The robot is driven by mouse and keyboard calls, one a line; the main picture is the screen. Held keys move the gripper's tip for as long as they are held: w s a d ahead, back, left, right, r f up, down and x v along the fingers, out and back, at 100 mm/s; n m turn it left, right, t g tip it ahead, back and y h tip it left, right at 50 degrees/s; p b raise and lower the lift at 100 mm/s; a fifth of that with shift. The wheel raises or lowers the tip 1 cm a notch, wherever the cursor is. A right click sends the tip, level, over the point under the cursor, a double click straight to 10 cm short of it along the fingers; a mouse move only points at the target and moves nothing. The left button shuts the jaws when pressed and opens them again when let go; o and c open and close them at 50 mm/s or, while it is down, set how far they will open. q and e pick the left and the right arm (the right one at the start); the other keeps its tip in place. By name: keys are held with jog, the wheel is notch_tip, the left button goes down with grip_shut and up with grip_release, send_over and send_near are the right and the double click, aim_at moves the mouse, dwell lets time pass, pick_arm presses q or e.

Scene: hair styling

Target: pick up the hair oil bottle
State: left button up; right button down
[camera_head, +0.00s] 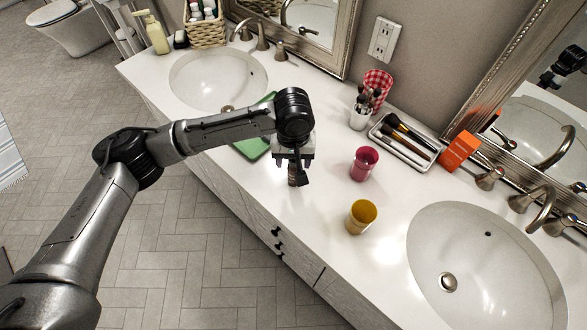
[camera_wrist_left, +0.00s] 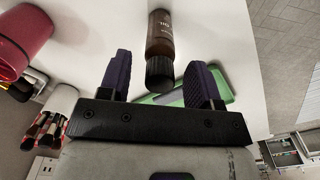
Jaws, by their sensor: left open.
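The hair oil bottle is small and dark brown with a black ribbed cap. In the left wrist view the bottle (camera_wrist_left: 162,40) shows between the two dark purple fingers, with its cap toward the gripper. My left gripper (camera_wrist_left: 158,68) is open and empty, with a finger on either side of the bottle and visible gaps to it. In the head view my left gripper (camera_head: 292,168) points down over the white counter, and the bottle (camera_head: 298,176) is partly hidden beneath it. My right gripper is not in view.
A green tray (camera_head: 250,149) lies behind my gripper. A pink cup (camera_head: 363,164) and a yellow cup (camera_head: 361,217) stand to the right on the counter (camera_head: 325,215). A brush tray (camera_head: 405,140), an orange box (camera_head: 459,151) and a sink (camera_head: 485,255) are farther right.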

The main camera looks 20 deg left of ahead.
pick_arm(q)
grip_shut()
dwell(0.5)
jog(key=shift+r, duration=0.1)
